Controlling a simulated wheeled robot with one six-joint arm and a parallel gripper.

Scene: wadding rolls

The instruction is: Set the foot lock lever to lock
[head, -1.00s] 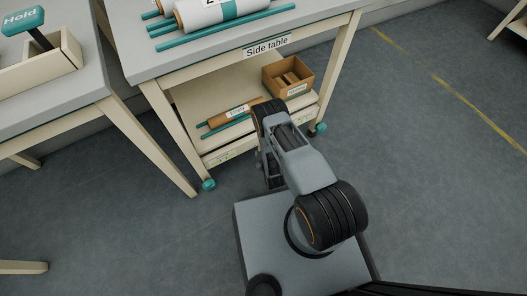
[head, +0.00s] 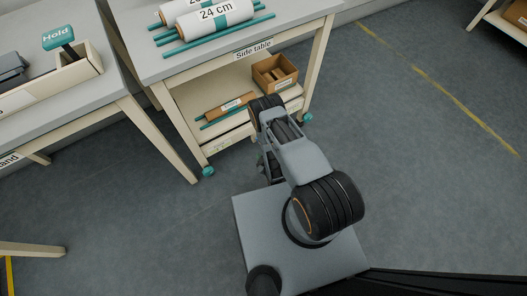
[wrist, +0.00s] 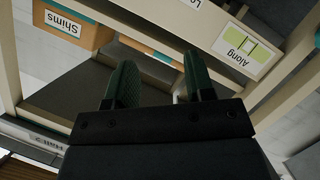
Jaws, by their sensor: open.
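No foot lock lever can be made out for certain in either view. The side table (head: 147,64) stands ahead, with a teal caster (head: 208,171) at its front left foot and another (head: 307,117) at the right. My gripper (wrist: 160,68) shows in the wrist view with two dark green fingers apart and nothing between them. It is close to the cream table frame, below and left of a white-and-green "Along" label (wrist: 240,45). A cut-off label starting "Lo" is at the top edge. In the head view my arm mostly hides the gripper.
The lower shelf holds an open brown box (head: 274,72) and a brown roll (head: 229,107) with teal rods. White rolls (head: 214,18) lie on top. A left table (head: 75,92) carries a teal "Hold" handle (head: 58,37). Floor (head: 410,170) to the right is clear.

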